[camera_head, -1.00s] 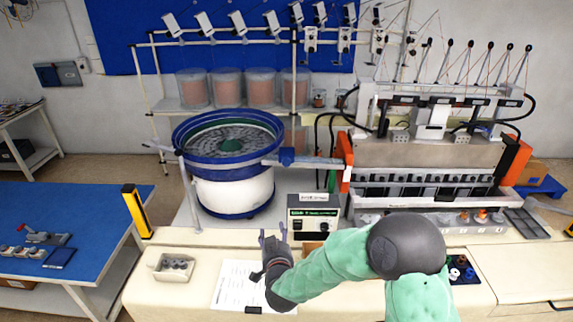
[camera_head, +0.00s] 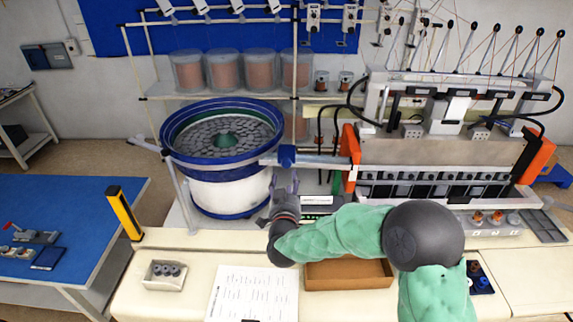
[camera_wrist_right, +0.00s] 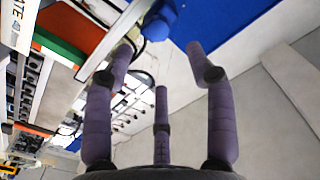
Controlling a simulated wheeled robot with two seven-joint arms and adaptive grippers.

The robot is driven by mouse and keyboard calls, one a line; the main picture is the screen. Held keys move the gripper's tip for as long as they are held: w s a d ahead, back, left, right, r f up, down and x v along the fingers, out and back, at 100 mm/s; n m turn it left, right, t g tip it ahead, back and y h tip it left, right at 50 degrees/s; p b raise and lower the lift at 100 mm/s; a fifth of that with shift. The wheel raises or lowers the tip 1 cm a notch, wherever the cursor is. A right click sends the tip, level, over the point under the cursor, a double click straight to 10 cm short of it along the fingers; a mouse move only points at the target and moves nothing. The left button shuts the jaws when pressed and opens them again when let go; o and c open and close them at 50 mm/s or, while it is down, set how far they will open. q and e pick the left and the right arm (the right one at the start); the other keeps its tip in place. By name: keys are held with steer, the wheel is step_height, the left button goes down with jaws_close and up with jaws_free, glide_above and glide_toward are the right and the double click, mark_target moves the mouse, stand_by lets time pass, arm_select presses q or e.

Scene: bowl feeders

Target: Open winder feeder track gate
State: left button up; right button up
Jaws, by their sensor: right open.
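The feeder track (camera_head: 322,162) is a grey bar running from the blue-rimmed bowl feeder (camera_head: 222,172) to the winder (camera_head: 430,152). A blue block (camera_head: 287,155) sits on the track near the bowl. I cannot tell for sure which part is the gate. My right gripper (camera_head: 285,180) is just below the blue block, with its fingers pointing up. In the right wrist view its purple fingers (camera_wrist_right: 162,75) are spread and empty. A blue rounded part (camera_wrist_right: 160,20) shows beyond the fingertips there, apart from them. My left gripper is not in view.
A control box (camera_head: 318,206) stands behind my right arm, partly hidden. An open brown box (camera_head: 350,274), a paper sheet (camera_head: 250,293) and a small white tray (camera_head: 164,275) lie on the front counter. A yellow post (camera_head: 124,213) stands at the left.

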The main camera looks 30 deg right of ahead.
mark_target(287, 164)
steer(key=p+x, duration=0.1)
steer(key=x, duration=0.7)
steer(key=shift+w+f, duration=0.1)
steer(key=shift+w, duration=0.05)
jaws_close()
